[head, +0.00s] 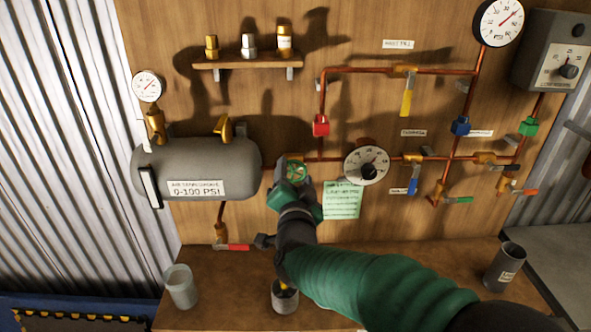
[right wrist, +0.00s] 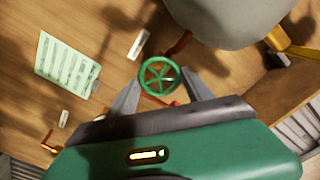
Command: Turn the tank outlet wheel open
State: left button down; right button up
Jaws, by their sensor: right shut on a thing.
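The tank outlet wheel is a small green spoked handwheel (head: 296,171) on the copper pipe just right of the grey air tank (head: 235,155). It also shows in the right wrist view (right wrist: 159,76), face on to the camera. My right gripper (head: 287,177) reaches up to the wheel from below. In the right wrist view its two grey fingers stand on either side of the wheel's rim, shut on it. The palm hides part of the pipe behind. My left gripper is in neither view.
A round dial gauge (head: 366,165) and a green note (head: 342,200) are right of the wheel. A red-handled drain valve (head: 238,247) hangs below the tank. A pale cup (head: 180,286) and a dark cup (head: 505,266) stand on the wooden bench (head: 400,262).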

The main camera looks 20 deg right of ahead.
jog(key=n+p, duration=0.1)
jog(key=n, duration=0.1)
jog(key=n+p, duration=0.1)
jog(key=n, duration=0.1)
jog(key=n+p, duration=0.1)
jog(key=n, duration=0.1)
jog(key=shift+a+f, duration=0.2)
jog(key=shift+f, duration=0.15)
jog(key=shift+r, duration=0.1)
jog(key=o, duration=1.3)
jog(key=shift+r, duration=0.1)
jog(key=shift+o, duration=0.2)
jog(key=v, duration=1.2)
jog(key=shift+w, duration=0.1)
